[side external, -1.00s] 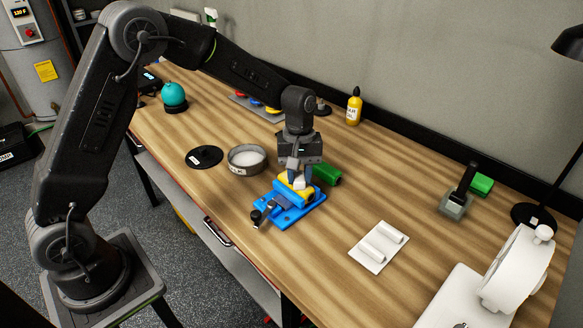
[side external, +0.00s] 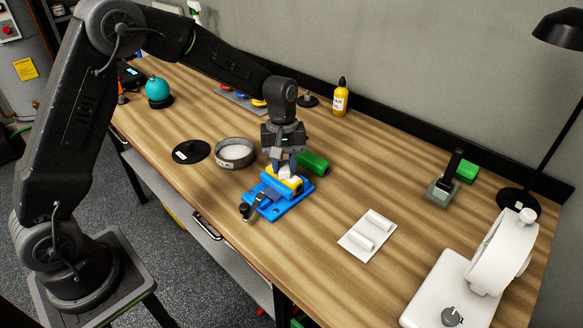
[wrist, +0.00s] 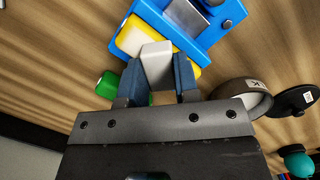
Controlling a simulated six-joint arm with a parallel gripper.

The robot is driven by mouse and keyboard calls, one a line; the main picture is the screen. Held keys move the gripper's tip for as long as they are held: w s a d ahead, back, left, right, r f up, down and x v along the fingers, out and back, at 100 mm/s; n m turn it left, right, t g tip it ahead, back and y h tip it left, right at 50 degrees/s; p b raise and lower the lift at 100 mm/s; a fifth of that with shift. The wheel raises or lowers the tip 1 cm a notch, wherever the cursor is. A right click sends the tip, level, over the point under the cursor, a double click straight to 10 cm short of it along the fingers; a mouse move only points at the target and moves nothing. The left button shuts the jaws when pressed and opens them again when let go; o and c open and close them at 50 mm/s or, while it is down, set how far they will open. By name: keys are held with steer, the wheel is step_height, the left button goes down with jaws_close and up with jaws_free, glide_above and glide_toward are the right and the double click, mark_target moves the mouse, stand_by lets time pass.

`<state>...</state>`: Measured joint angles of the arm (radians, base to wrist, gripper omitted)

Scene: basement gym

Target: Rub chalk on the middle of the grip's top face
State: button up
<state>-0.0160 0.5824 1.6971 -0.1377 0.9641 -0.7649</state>
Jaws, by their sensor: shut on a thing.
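A yellow grip (side external: 297,185) sits in a blue clamp (side external: 289,202) on the bench; the grip also shows in the wrist view (wrist: 130,36). My gripper (side external: 285,167) is over the grip, pointing down, with its fingers shut on a white chalk block (wrist: 156,62). The chalk's lower end is at the grip's top face, near its middle. I cannot tell for sure whether it touches. The chalk and fingers hide part of the grip's top.
A round chalk bowl (side external: 234,154) and a black disc (side external: 191,151) stand to the left. A white plate with two bars (side external: 366,236) lies to the right. The bench between is clear.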

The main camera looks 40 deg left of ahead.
steer(key=shift+a, duration=2)
steer(key=shift+a+r, duration=0.15)
steer(key=shift+r, duration=0.45)
steer(key=shift+a+r, duration=0.15)
steer(key=shift+r, duration=3.3)
